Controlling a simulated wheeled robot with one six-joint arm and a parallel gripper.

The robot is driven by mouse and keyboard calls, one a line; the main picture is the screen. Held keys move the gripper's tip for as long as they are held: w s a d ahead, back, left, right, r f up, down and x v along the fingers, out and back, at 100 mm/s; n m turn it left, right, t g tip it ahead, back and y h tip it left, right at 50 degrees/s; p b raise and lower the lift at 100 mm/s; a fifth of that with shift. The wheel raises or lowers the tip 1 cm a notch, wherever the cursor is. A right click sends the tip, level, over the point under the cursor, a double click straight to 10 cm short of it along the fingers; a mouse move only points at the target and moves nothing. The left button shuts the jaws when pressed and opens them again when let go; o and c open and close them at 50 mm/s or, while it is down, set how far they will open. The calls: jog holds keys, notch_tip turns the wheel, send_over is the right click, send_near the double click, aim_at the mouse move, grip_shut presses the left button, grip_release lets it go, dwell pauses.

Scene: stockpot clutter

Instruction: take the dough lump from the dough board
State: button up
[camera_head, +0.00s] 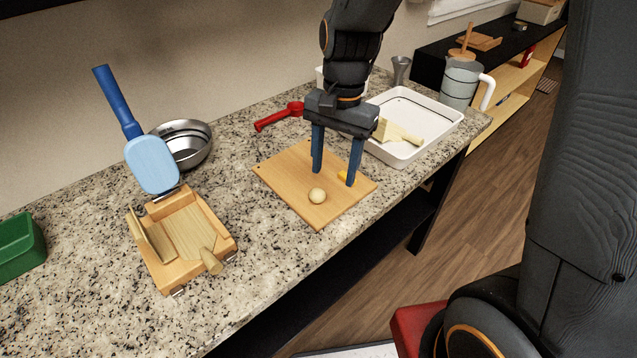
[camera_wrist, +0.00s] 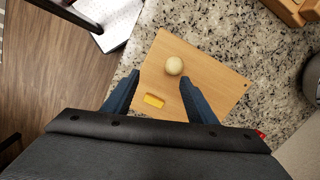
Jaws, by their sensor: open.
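The dough lump (camera_head: 317,196) is a small pale ball on the wooden dough board (camera_head: 290,178), near the board's front edge. In the wrist view the dough lump (camera_wrist: 174,66) lies beyond my fingertips, in line with the gap between them. My gripper (camera_head: 333,178) is open and empty, with its blue fingers pointing down over the board. The fingers are apart from the lump, which sits in front of them in the head view. A yellow block (camera_wrist: 154,101) lies on the board near the left finger; in the head view it is partly hidden behind a finger.
A white tray (camera_head: 438,138) with a wooden tool in it stands right of the board. A red tool (camera_head: 279,116) lies behind it.

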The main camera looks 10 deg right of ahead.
aim_at(317, 198)
jog(key=shift+m, duration=0.8)
jog(key=shift+w+a+f+p, duration=0.1)
jog(key=shift+a+f+p, duration=0.4)
jog(key=shift+f, duration=0.65)
jog(key=shift+w+a+f+p, duration=0.1)
jog(key=shift+a+f+p, duration=0.35)
jog(key=shift+f, duration=0.65)
jog(key=shift+w+a+f+p, duration=0.1)
jog(key=shift+a+f+p, duration=0.25)
jog(key=shift+a+f, duration=0.55)
jog(key=shift+d+f, duration=0.25)
jog(key=c, duration=1.1)
